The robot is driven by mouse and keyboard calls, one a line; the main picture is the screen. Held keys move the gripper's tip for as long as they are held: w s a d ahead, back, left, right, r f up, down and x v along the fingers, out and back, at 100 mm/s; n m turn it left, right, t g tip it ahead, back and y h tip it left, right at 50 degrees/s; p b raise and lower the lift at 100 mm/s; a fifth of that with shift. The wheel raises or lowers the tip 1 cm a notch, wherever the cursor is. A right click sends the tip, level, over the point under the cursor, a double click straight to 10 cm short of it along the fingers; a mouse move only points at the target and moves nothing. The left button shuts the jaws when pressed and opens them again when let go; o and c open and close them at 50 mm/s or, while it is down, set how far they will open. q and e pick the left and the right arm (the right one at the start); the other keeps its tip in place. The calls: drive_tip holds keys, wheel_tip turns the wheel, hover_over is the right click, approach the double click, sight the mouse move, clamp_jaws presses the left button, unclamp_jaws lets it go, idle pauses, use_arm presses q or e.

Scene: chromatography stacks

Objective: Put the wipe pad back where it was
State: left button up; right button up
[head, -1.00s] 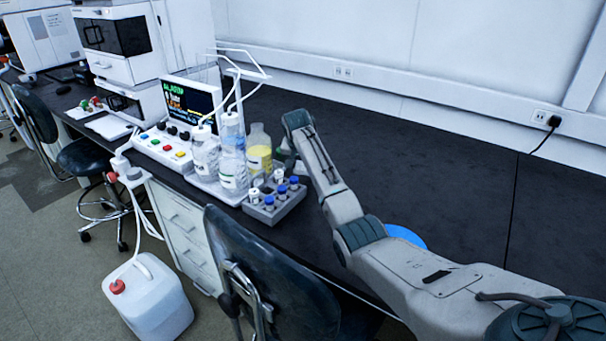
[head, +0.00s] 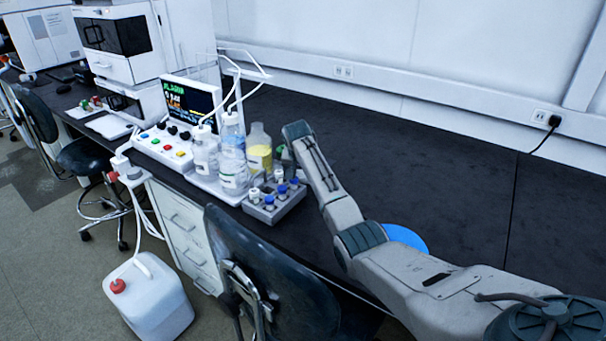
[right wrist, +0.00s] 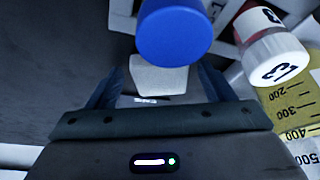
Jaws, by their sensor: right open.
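I see nothing in the head view that I can clearly name as the wipe pad. In the right wrist view a small pale block (right wrist: 158,76) shows between the fingers, partly hidden by a blue cap; I cannot tell whether it is the pad. My right gripper (right wrist: 158,90) is open, its dark fingers on either side of that block, with no visible grip. In the head view my right forearm mostly hides this gripper, behind the grey vial rack (head: 262,217) and beside the yellow-filled bottle (head: 258,158). My left gripper is not in view.
Clear bottles (head: 233,165) with tubing stand left of the rack. A blue disc (head: 408,238) lies behind my arm. The bench at right is clear.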

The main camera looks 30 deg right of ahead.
drive_tip(key=v, duration=1.2)
drive_tip(key=shift+r, duration=0.15)
idle(0.9)
